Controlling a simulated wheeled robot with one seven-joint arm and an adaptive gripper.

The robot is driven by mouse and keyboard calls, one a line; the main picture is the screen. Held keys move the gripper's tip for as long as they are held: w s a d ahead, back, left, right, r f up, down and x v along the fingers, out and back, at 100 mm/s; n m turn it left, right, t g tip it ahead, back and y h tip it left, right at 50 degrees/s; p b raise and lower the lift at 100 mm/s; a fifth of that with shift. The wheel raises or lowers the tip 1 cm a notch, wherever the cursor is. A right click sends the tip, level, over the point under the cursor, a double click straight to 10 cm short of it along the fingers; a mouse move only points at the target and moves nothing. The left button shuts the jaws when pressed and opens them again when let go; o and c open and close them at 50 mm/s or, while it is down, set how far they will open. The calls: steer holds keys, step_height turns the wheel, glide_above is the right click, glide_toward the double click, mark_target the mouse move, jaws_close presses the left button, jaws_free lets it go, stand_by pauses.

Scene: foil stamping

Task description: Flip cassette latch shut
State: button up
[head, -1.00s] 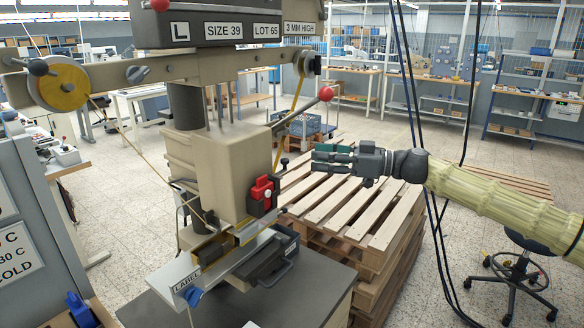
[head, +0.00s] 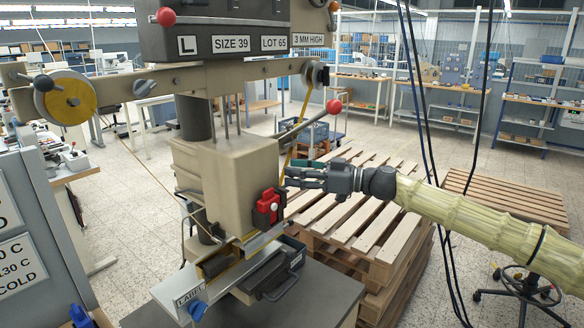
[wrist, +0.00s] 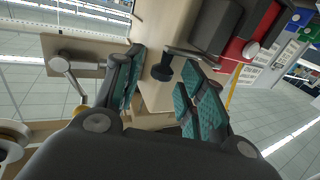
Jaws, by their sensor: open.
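My gripper (head: 289,174) is open and empty, beside the right side of the beige press head (head: 222,180). In the wrist view, my teal-padded fingers (wrist: 162,82) stand apart on either side of a small black knob (wrist: 162,67), in front of the beige body. The knob appears to be the latch's handle; I cannot tell whether the fingers touch it. In the head view my gripper hides it. A red block with a pale button (head: 268,206) is on the press just below my gripper; red also shows in the wrist view (wrist: 250,32).
A red-balled lever (head: 333,107) slants above my gripper. A dark drawer with a handle (head: 278,284) sits low on the press table. Wooden pallets (head: 372,240) are stacked behind my arm.

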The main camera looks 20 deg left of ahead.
steer(key=shift+a, duration=0.8)
jaws_close()
